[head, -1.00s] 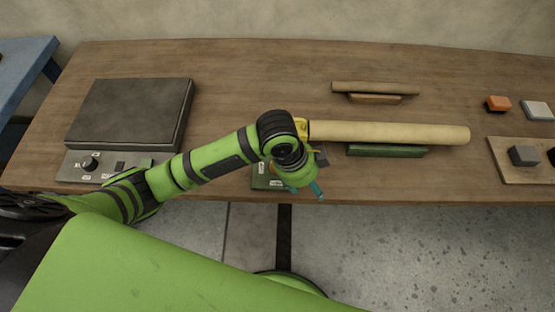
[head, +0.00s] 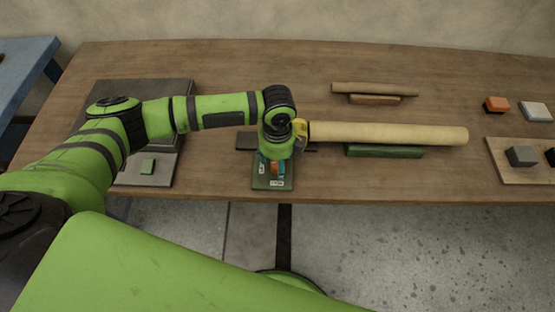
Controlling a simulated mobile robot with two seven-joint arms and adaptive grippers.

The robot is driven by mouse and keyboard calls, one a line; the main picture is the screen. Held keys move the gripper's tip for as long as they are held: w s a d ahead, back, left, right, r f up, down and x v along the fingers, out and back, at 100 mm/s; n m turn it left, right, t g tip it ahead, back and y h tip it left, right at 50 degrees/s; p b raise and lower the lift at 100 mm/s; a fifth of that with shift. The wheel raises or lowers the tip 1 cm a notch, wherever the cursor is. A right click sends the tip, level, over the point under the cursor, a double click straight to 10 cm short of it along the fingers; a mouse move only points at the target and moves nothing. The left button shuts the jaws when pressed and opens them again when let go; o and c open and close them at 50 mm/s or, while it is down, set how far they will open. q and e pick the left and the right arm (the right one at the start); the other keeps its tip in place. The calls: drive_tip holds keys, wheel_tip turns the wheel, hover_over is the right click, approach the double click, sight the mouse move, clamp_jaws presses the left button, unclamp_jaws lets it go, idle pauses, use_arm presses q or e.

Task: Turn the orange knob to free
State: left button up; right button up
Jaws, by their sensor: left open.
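A green plate (head: 259,184) with small white labels lies at the table's front edge. The orange knob (head: 281,168) shows only as a small patch on this plate, mostly covered by my left gripper. My left gripper (head: 272,166) points down over the plate, right at the knob. Its jaws are open, but the fingertips are largely hidden under the wrist. I cannot tell whether they touch the knob. My right gripper is not in view.
A long cream roll (head: 390,133) with a yellow part (head: 301,130) at its left end lies right of my wrist, by a green support (head: 384,151). A thinner roll (head: 375,89) lies behind. Blocks and a board (head: 508,174) stand at right.

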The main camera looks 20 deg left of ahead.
use_arm(q)
drive_tip(key=shift+f, duration=0.3)
drive_tip(key=c, duration=1.2)
drive_tip(key=shift+o, duration=0.2)
